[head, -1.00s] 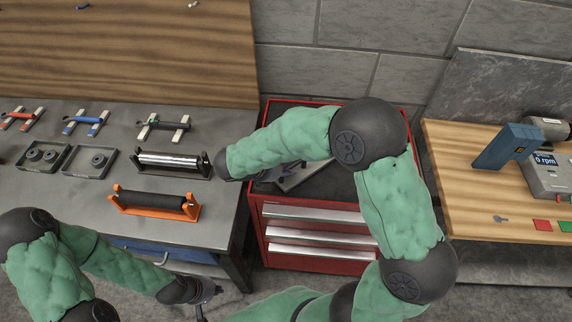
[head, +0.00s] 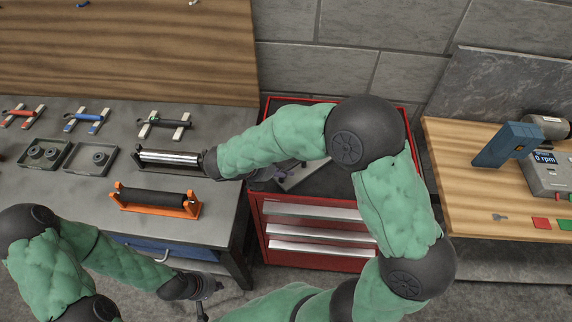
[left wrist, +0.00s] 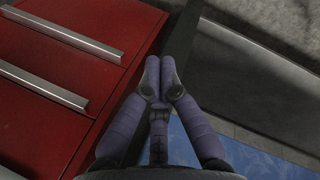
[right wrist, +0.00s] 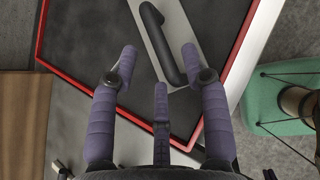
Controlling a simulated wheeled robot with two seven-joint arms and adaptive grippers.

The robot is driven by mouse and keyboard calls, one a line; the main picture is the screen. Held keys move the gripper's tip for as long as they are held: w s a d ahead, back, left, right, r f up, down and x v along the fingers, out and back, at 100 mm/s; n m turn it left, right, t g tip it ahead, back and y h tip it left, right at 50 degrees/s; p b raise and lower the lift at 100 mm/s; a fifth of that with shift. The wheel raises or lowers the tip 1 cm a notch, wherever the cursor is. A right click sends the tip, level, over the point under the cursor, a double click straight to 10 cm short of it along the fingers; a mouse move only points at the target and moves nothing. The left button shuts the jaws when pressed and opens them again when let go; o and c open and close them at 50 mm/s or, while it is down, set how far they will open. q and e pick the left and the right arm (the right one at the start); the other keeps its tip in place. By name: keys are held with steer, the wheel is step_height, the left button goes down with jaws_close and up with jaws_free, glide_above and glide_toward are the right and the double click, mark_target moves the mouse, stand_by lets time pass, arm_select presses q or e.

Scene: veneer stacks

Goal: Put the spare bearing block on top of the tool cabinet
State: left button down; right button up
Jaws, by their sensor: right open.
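The red tool cabinet (head: 262,235) stands in the middle, its dark top partly hidden by my right arm. My right gripper (right wrist: 159,52) is open and empty above this top; in the head view it is mostly hidden behind the forearm. Below its fingers lies a pale flat plate with a black handle (right wrist: 163,45). My left gripper (left wrist: 159,72) is shut and empty, low beside the cabinet's drawers. On the left bench, round dark bearing-like pieces sit in two grey trays (head: 112,172). I cannot tell which piece is the spare bearing block.
A dark stand with a chrome roller (head: 168,158) and an orange stand with a black roller (head: 157,201) are on the bench. Several small tools on pale rests lie behind them. A wooden table (head: 470,190) at right bears a blue device (head: 507,145). A wall closes the back.

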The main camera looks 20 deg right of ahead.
steer(key=p+v, duration=0.1)
steer(key=v, duration=0.7)
steer(key=shift+a+r+p, duration=0.3)
steer(key=shift+p, duration=0.1)
